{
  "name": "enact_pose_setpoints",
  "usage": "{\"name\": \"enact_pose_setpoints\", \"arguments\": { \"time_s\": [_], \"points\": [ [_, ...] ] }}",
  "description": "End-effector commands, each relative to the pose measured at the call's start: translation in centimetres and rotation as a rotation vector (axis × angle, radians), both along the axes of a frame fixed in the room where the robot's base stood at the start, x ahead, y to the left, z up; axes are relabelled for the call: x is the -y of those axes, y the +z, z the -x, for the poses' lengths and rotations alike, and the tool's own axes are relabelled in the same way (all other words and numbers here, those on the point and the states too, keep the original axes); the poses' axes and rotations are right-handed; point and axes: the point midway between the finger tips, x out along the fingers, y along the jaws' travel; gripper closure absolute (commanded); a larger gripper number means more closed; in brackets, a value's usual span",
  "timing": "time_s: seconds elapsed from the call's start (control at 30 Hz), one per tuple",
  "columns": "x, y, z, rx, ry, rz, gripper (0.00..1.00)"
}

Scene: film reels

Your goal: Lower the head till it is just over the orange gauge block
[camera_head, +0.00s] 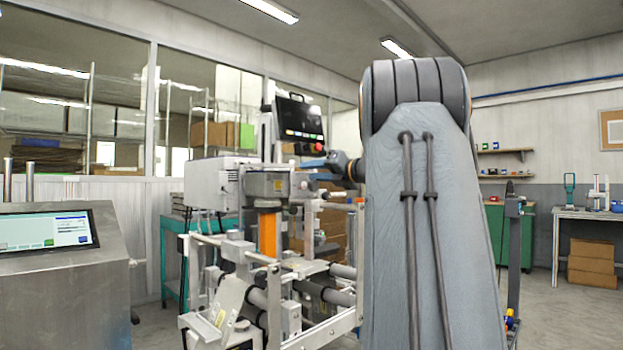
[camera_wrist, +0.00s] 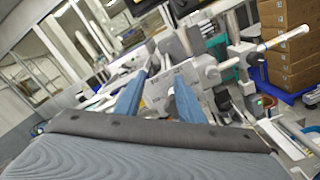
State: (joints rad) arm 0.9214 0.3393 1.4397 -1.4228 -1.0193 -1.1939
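The orange gauge block (camera_head: 267,234) stands upright in the frame of the film machine in the head view. The grey head (camera_head: 266,186) is directly above it. A thin pale edge lies between them, and I cannot tell how wide any gap is. My gripper (camera_head: 314,163) is right of the head at about its height, with blue fingers pointing left. In the wrist view, the two blue fingers of my gripper (camera_wrist: 157,88) stand apart with a pale machine part (camera_wrist: 158,92) beyond and between them. I cannot make out the orange block there.
A control panel (camera_head: 298,120) with a red button is above the machine. White rollers and rails (camera_head: 325,265) stick out below my gripper. A metal console with a screen (camera_head: 45,231) stands at left. Cardboard boxes (camera_wrist: 288,45) are at right in the wrist view.

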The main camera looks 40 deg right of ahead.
Motion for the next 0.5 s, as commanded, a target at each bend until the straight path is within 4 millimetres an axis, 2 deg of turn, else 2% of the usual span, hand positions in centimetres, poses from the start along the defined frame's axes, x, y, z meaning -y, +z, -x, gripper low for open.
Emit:
{"name": "enact_pose_setpoints", "arguments": {
  "time_s": [0.03,0.1,0.37,0.5],
  "points": [
    [0.6,-1.3,0.2,-0.018,-0.008,-0.011,0.50],
    [0.7,-1.5,0.2,-0.020,-0.008,-0.013,0.50],
    [0.2,-1.4,-0.1,-0.018,-0.002,-0.012,0.50],
    [0.3,-1.3,1.1,-0.017,-0.005,-0.011,0.50]
  ]
}}
